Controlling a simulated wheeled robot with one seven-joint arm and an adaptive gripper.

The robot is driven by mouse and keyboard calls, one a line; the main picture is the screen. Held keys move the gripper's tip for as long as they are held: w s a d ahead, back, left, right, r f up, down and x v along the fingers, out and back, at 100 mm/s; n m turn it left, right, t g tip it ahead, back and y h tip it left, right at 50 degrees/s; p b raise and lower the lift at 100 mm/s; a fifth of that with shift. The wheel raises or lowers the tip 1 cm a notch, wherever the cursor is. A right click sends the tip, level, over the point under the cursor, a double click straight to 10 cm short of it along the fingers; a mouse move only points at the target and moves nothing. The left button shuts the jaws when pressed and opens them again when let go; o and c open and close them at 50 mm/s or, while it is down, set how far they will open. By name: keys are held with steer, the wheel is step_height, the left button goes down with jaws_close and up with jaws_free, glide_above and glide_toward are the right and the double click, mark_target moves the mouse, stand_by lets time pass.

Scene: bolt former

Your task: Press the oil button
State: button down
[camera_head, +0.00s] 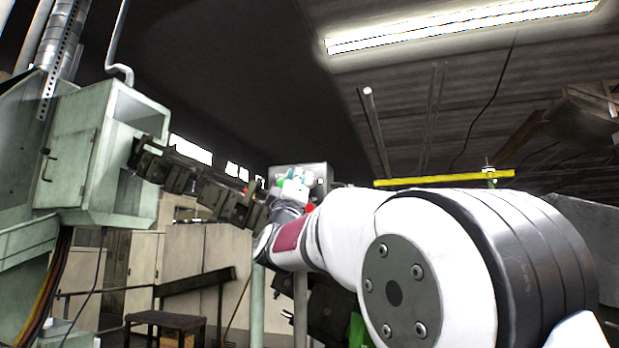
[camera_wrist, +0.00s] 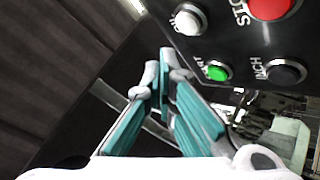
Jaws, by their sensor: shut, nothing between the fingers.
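The control panel (camera_wrist: 238,40) fills the upper right of the wrist view. It carries a white button (camera_wrist: 188,20), a large red button (camera_wrist: 272,5), a green button (camera_wrist: 217,71) and a black button (camera_wrist: 285,71). Contact with the panel is not clear. In the head view my gripper (camera_head: 290,186) is in front of the grey control box (camera_head: 312,170), which it partly hides.
A pale green machine cabinet (camera_head: 75,150) stands at the left, with a dark jointed arm (camera_head: 195,188) reaching from it towards the control box. A small table (camera_head: 166,320) and light cabinets (camera_head: 200,255) stand lower down. A yellow beam (camera_head: 440,181) crosses behind my arm.

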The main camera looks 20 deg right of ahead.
steer(key=s+a+p, duration=0.1)
steer(key=s+a, duration=0.1)
steer(key=shift+s+p, duration=0.35)
steer(key=shift+d, duration=0.1)
stand_by(0.6)
steer(key=s+f+g+y+b, duration=0.1)
steer(key=s+f+g+y, duration=0.4)
steer(key=f, duration=0.6)
steer(key=s+f+g+y+b, duration=0.1)
steer(key=s+f+g+y, duration=0.45)
steer(key=f, duration=0.55)
steer(key=s+d+f+m+g+b, duration=0.1)
steer(key=s+f+m+g, duration=0.6)
steer(key=s+f, duration=1.9)
steer(key=shift+s+d+g, duration=0.45)
steer(key=shift+s+g, duration=0.05)
steer(key=shift+g, duration=0.25)
